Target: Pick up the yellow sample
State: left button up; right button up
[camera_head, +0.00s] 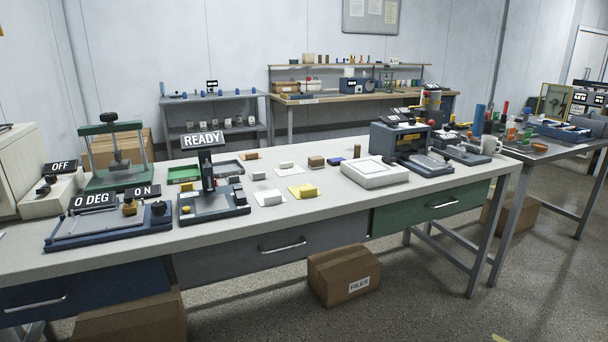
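A yellow sample (303,191) lies on the white bench top, a little right of the bench's middle. No other thing covers the yellow sample. Neither of my grippers is in view.
The bench (337,223) carries a READY device (213,205) left of the samples and a white scale-like box (374,172) to the right. Small blocks lie behind the sample. The bench top in front is clear. A cardboard box (343,274) stands on the floor.

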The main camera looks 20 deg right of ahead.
aim_at(302, 191)
jog(key=z, duration=0.7)
jog(key=i, duration=0.6)
jog(key=z, duration=0.45)
jog(key=i, duration=0.95)
jog(key=u, duration=0.6)
